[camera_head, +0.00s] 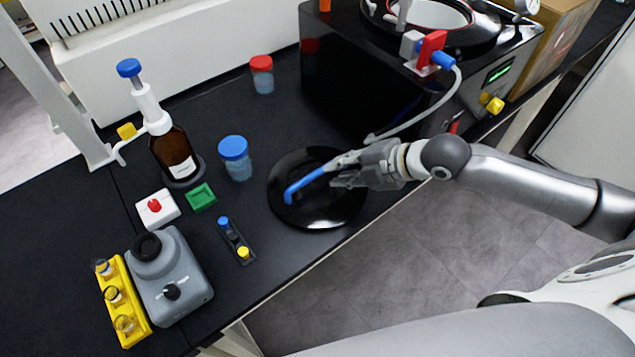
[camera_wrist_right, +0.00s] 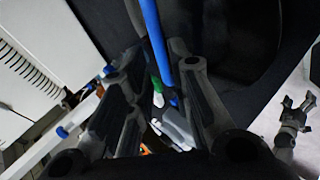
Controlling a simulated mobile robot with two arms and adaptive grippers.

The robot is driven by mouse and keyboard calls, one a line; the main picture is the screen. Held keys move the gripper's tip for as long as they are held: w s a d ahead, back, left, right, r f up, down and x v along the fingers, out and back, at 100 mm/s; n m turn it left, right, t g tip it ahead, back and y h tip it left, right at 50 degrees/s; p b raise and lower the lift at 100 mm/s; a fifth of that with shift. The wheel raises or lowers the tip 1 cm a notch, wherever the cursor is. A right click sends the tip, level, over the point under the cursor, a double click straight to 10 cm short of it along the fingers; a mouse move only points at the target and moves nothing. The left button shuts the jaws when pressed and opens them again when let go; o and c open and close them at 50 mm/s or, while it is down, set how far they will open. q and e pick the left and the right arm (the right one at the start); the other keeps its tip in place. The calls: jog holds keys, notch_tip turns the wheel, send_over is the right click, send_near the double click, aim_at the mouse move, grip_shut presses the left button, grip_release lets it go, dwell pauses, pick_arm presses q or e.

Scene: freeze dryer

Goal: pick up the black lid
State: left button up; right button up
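The black lid (camera_head: 322,212) is a round, glossy disc lying flat on the black bench, with a blue bar handle (camera_head: 305,184) across its top. My right gripper (camera_head: 340,170) reaches in from the right over the lid, at the handle's right end. Its fingers are apart. In the right wrist view the blue handle (camera_wrist_right: 156,45) runs between the two fingers, with a gap showing on one side; I cannot tell whether it touches the other finger. My left gripper is not in the head view; a grey gripper with spread fingers, which looks like it, shows in the right wrist view (camera_wrist_right: 296,104).
A black freeze dryer (camera_head: 345,75) with a hose (camera_head: 420,118) stands behind the lid. Left are a blue-capped jar (camera_head: 236,165), a brown dispenser bottle (camera_head: 175,150), a vortex mixer (camera_head: 175,285), a yellow vial rack (camera_head: 125,305) and a small tube rack (camera_head: 238,242). The bench's front edge is close.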

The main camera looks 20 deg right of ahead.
aim_at(320, 172)
jog(key=shift+p+x, duration=0.65)
jog(key=shift+x, duration=3.35)
jog(key=shift+w, duration=0.1)
grip_shut()
jog(key=shift+r, duration=0.15)
